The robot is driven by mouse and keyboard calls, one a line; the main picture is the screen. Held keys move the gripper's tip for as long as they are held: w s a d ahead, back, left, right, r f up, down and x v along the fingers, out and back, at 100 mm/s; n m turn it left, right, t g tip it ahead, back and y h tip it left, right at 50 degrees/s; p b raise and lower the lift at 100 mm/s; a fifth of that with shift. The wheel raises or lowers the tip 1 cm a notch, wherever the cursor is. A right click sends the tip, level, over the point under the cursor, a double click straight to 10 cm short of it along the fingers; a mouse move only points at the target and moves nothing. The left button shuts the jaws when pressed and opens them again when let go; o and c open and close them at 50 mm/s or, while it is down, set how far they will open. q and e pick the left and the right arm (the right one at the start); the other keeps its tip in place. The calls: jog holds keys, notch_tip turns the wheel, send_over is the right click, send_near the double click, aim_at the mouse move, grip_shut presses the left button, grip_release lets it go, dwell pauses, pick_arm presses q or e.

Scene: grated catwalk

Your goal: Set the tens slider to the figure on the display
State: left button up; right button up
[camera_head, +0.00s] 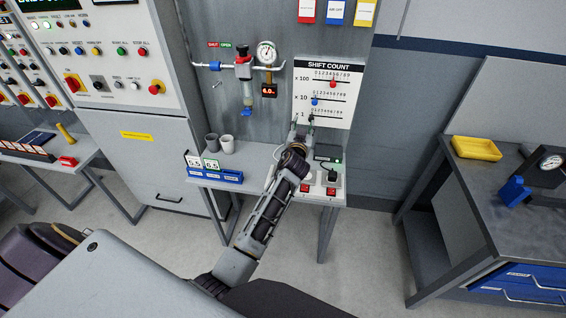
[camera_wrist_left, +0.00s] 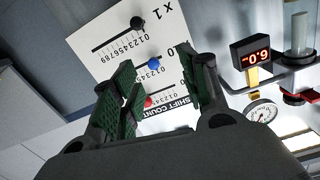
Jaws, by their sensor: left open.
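The white SHIFT COUNT board (camera_head: 345,108) has three horizontal sliders. The tens slider's blue knob (camera_head: 314,101) sits near the low, left end of the x 10 row; its exact figure is unreadable. It also shows in the wrist view (camera_wrist_left: 153,62), where the board appears rotated. The red x 100 knob (camera_head: 333,84) is above it, the black x 1 knob (camera_wrist_left: 137,22) on the other side. The small display (camera_head: 269,90) shows orange figures that look like 6.0. My left gripper (camera_wrist_left: 165,68) is open before the board, its fingers apart on either side of the blue knob in view; contact is unclear.
A gauge (camera_head: 266,53) and valve piping are left of the board. The bench (camera_head: 255,158) below holds two grey cups (camera_head: 227,144), a blue rack (camera_head: 215,175) with number cards and a switch box (camera_head: 320,190). A yellow tray (camera_head: 477,148) is on the right table.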

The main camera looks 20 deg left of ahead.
pick_arm(q)
jog(key=s+a+f+g, duration=0.2)
jog(key=s+f+g, duration=0.2)
jog(key=s+f, duration=0.5)
jog(key=shift+s+a+f+n, duration=0.15)
jog(key=shift+s+a+n, duration=0.25)
jog(key=shift+s, duration=0.65)
